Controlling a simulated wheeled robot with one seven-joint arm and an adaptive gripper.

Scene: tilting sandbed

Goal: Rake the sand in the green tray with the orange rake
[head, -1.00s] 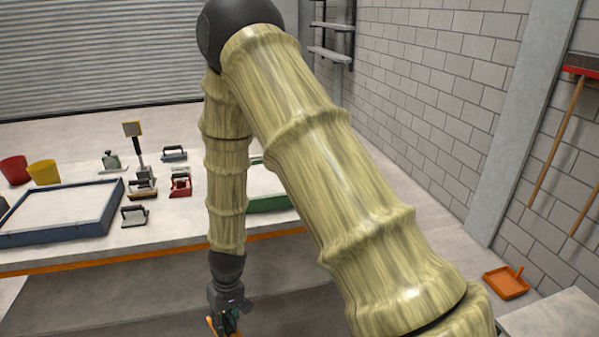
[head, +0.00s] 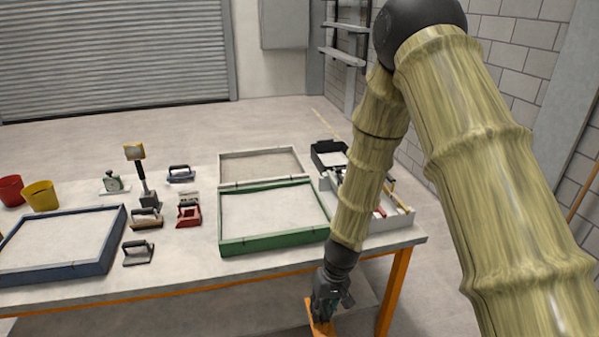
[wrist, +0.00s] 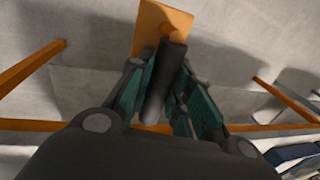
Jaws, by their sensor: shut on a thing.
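The green tray (head: 274,245) lies on the table in the head view, with pale, smooth-looking sand (head: 270,208) inside its rim. My gripper (head: 325,305) hangs in front of the table's front edge, to the lower right of the green tray and apart from it. In the wrist view my gripper (wrist: 170,105) is shut around the dark handle of the orange rake (wrist: 158,22). The rake's flat orange head points away from the palm. In the head view only part of the orange rake (head: 318,328) shows, at the bottom edge. Its teeth cannot be made out.
A blue-framed tray (head: 75,272) lies at the left. A pale-framed tray (head: 262,152) lies behind the green one. A grey toolbox (head: 390,222) stands right of it, partly behind my arm. Several hand tools, including a red one (head: 188,215), lie left of the green tray.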

